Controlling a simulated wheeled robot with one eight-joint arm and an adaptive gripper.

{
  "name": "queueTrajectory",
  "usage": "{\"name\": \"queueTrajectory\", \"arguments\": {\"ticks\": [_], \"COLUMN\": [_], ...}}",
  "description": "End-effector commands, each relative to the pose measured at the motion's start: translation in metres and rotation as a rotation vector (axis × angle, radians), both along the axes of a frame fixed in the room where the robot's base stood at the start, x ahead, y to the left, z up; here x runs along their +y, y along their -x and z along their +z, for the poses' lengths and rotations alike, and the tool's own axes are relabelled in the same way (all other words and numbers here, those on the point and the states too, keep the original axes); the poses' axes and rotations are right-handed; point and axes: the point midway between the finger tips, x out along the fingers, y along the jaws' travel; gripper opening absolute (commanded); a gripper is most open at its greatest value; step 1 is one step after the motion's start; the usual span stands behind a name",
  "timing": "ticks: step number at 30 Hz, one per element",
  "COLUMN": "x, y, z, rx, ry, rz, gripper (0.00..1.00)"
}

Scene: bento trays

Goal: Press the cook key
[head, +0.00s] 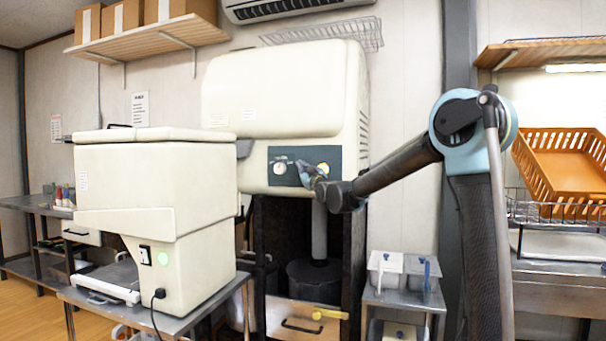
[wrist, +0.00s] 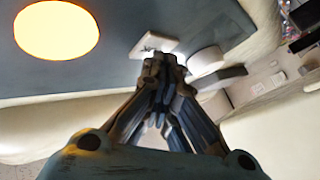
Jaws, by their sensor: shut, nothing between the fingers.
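The large cream machine (head: 285,95) carries a dark blue-grey control panel (head: 285,153). In the wrist view the panel (wrist: 115,75) bears a white square key (wrist: 155,42), a white round knob (wrist: 205,60) beside it, and a big glowing yellow disc (wrist: 56,30). No label is readable, so I cannot tell for sure which one is the cook key. My gripper (head: 305,168) is at the panel's front, shut and empty. In the wrist view its closed fingertips (wrist: 160,62) overlap the edge of the square key. I cannot tell whether they touch it.
A smaller cream machine (head: 155,190) with a green light stands at left on a metal table (head: 205,312). A small stand with white containers (head: 400,270) is at lower right. An orange crate (head: 562,165) sits on a rack at far right.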

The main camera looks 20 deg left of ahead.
Motion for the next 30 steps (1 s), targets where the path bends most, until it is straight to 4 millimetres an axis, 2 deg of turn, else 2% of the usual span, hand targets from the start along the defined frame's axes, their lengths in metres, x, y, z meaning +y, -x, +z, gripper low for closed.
{"name": "queueTrajectory", "arguments": {"ticks": [11,23,30], "x": [0.000,0.001,0.001], "y": [0.000,0.015,0.016], "z": [0.000,0.000,0.000], "rx": [0.000,0.001,0.000], "ry": [0.000,-0.001,0.000], "rz": [0.000,0.000,0.000], "gripper": [0.00,0.00,0.00]}}
